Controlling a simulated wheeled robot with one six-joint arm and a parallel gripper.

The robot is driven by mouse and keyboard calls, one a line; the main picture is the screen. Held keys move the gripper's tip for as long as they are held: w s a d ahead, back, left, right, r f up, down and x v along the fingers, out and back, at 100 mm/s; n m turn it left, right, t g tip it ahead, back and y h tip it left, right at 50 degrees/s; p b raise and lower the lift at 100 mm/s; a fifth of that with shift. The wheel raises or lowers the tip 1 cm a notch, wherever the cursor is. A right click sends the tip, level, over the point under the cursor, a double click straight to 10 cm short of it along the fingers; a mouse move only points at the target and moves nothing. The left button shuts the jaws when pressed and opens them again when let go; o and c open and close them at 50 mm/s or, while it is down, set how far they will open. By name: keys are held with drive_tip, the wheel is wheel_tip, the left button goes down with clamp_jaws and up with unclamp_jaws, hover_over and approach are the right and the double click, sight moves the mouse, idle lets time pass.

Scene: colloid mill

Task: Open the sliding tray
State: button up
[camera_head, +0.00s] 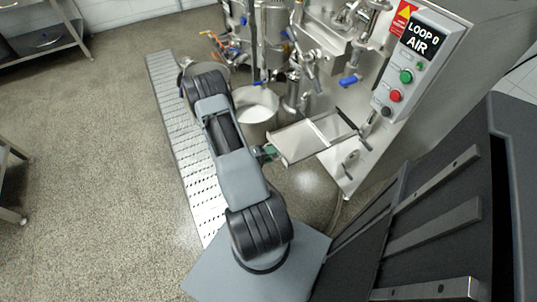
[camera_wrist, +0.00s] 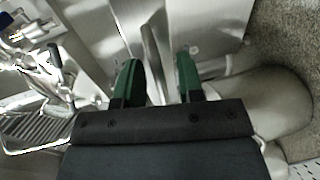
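The sliding tray (camera_head: 296,141) is a flat, pale metal tray standing out from the front of the machine in the head view, with a raised bar across it. My gripper (camera_head: 267,153) is at its left, near end; its green fingertips show there. In the wrist view my gripper (camera_wrist: 159,80) has its two green fingers apart. A thin metal bar (camera_wrist: 150,42) runs between them, closer to the left finger. I cannot tell whether either finger touches it. My own arm hides part of the scene left of the tray.
A pot of white contents (camera_head: 257,106) stands just behind my gripper. The control box (camera_head: 418,62) reads "LOOP 0 AIR" and has green and red buttons. A perforated floor strip (camera_head: 171,104) runs left of my arm. Open floor (camera_head: 100,150) lies further left.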

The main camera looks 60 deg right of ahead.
drive_tip(key=p+v, duration=0.2)
drive_tip(key=v, duration=1.1)
drive_tip(key=shift+w+a, duration=0.15)
drive_tip(key=shift+a, duration=0.2)
drive_tip(key=shift+r, duration=0.1)
